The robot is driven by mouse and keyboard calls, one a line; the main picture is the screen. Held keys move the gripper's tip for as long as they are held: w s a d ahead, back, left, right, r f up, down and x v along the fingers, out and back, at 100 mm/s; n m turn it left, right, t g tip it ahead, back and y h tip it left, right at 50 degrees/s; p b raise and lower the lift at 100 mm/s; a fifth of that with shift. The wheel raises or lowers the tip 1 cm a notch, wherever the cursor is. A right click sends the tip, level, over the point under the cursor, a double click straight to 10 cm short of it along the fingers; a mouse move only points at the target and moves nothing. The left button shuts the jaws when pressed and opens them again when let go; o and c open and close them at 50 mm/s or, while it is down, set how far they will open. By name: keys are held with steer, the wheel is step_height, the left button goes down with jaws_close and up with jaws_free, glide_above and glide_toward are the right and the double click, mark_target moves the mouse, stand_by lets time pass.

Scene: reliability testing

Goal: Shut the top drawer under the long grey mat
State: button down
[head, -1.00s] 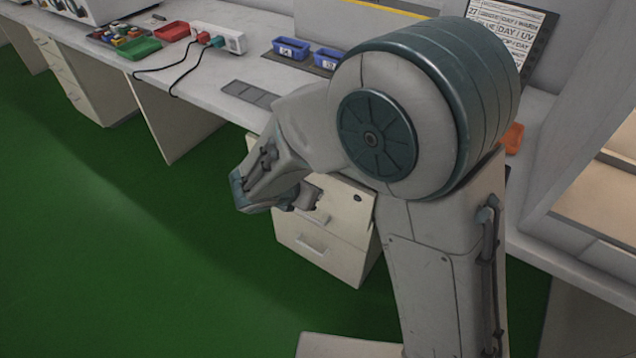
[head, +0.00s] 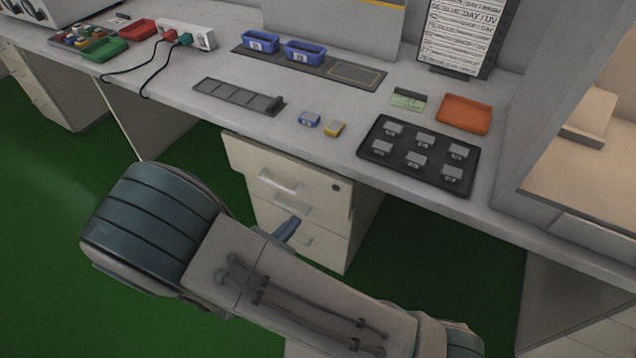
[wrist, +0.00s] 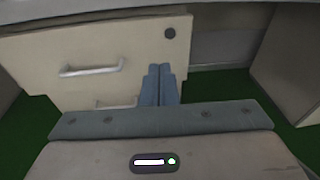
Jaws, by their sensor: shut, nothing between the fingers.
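The long grey mat (head: 355,77) lies at the back of the desk with two blue bins on it. Below the desk stands a pale drawer unit. Its top drawer (head: 310,183) has a bar handle and a dark round lock; its front appears to jut out past the drawers below. The wrist view shows this front (wrist: 120,45) close up, with its handle at left. My gripper (head: 293,222) is shut and empty, low before the unit's right part. In the wrist view its fingertips (wrist: 158,72) overlap the front's lower right; I cannot tell whether they touch.
A grey compartment strip (head: 235,96), small blue and yellow boxes, a black tray (head: 415,170) and an orange tray (head: 464,114) lie on the desk. Its front edge overhangs the drawers. Green floor (head: 60,200) is open at left. Shelving stands at right.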

mark_target(325, 176)
steer(key=w+d, duration=0.2)
steer(key=w, duration=0.2)
steer(key=w+d+t, duration=0.1)
steer(key=w+d, duration=0.1)
steer(key=w, duration=0.2)
steer(key=w+d+t+b, duration=0.1)
steer(key=w+d, duration=0.1)
steer(key=w, duration=0.2)
steer(key=shift+r+y, duration=0.1)
steer(key=shift+y, duration=0.2)
